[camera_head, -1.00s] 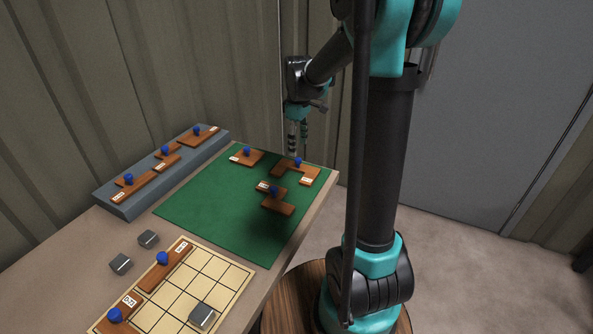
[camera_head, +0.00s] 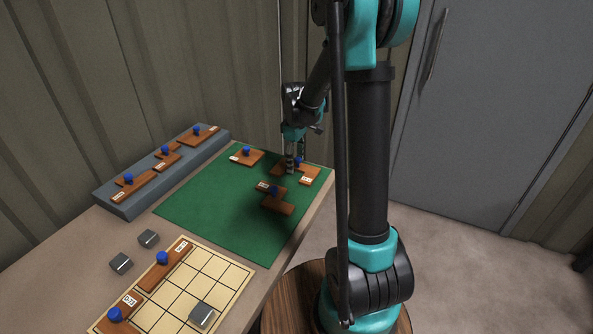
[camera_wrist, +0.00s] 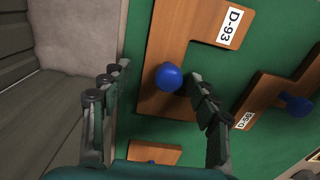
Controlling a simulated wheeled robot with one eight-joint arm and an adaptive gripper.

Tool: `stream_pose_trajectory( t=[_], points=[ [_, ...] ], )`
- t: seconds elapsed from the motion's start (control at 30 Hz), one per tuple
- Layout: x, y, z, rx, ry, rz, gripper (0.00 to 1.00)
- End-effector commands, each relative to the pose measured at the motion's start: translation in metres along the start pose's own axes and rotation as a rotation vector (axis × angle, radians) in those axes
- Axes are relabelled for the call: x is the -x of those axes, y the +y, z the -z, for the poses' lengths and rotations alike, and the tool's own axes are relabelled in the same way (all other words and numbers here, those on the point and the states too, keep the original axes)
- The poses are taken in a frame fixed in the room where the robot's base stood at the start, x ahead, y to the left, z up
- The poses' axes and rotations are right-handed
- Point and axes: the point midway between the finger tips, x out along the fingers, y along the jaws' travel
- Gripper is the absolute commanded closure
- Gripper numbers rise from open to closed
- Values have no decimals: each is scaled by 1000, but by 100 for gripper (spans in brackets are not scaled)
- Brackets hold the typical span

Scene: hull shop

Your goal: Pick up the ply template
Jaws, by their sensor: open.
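Several brown ply templates with blue knobs and white labels are in view. The one marked D-93 (camera_wrist: 174,38) is an angular piece on the green mat (camera_head: 200,205); it also shows in the head view (camera_head: 309,171). My gripper (camera_head: 290,168) is at that template, partly hiding it. In the wrist view my gripper (camera_wrist: 160,74) is open, with the template's blue knob (camera_wrist: 169,76) between its fingers, closer to the right finger. I cannot tell whether a finger touches the knob.
A stepped template (camera_head: 277,207) lies close in front, and another template (camera_head: 250,158) at the mat's back left. A grey rack (camera_head: 122,206) holds several templates. A gridded board (camera_head: 215,270) bears two templates and a metal block (camera_head: 202,315); two more blocks (camera_head: 121,263) lie beside it.

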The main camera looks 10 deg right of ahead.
Motion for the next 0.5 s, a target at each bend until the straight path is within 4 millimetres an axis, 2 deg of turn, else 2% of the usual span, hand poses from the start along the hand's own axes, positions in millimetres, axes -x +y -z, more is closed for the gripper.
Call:
stream_pose_trajectory(
  t=[0.07,0.5],
  points=[
    [0,0,0,0,0,0,42],
    [0,0,0,0,0,0,95]
  ],
)
